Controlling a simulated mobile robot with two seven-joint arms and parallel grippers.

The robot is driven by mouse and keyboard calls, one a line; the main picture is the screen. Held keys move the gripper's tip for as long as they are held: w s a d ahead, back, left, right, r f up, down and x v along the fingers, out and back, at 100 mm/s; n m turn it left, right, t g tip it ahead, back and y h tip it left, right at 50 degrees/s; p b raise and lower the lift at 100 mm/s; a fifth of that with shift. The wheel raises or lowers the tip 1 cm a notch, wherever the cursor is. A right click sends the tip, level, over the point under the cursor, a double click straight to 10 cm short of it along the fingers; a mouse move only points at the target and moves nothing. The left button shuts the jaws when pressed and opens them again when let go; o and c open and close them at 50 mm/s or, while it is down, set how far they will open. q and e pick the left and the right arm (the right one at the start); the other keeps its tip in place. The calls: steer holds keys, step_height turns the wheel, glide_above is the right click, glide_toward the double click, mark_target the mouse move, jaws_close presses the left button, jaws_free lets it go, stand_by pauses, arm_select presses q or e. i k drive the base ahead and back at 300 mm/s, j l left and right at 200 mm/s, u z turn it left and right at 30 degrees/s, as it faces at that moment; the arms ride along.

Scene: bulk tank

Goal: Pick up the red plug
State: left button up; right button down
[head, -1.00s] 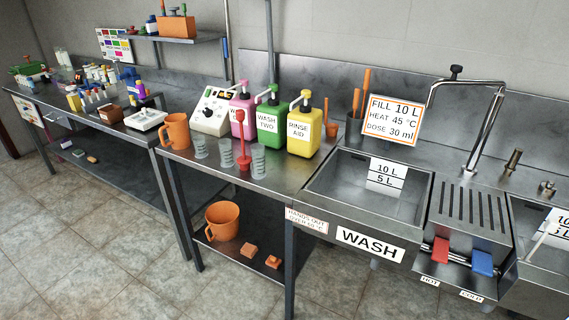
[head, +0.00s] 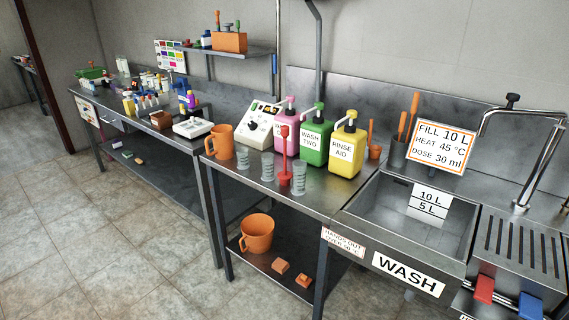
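A red upright piece, which looks like the red plug (head: 285,179), stands on the steel bench near its front edge. It has a wide round base, a thin stem and a thicker top. It stands between clear measuring cups, with one cup (head: 268,167) just behind its left side and another (head: 299,180) close on its right. The pink pump bottle (head: 287,140) is behind it. Neither of my grippers shows in the head view.
An orange jug (head: 221,141) stands left on the bench. Green (head: 314,140) and yellow (head: 347,150) pump bottles stand behind. The WASH sink (head: 393,222) is to the right. An orange bucket (head: 257,233) sits on the lower shelf. Floor at left is clear.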

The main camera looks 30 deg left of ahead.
mark_target(284, 176)
steer(key=i+j+u, duration=0.15)
steer(key=j, duration=0.35)
steer(key=i+j+u, duration=0.15)
steer(key=i+j, duration=0.25)
steer(key=i+j+u, duration=0.15)
steer(key=i+j, duration=0.15)
steer(key=j, duration=0.15)
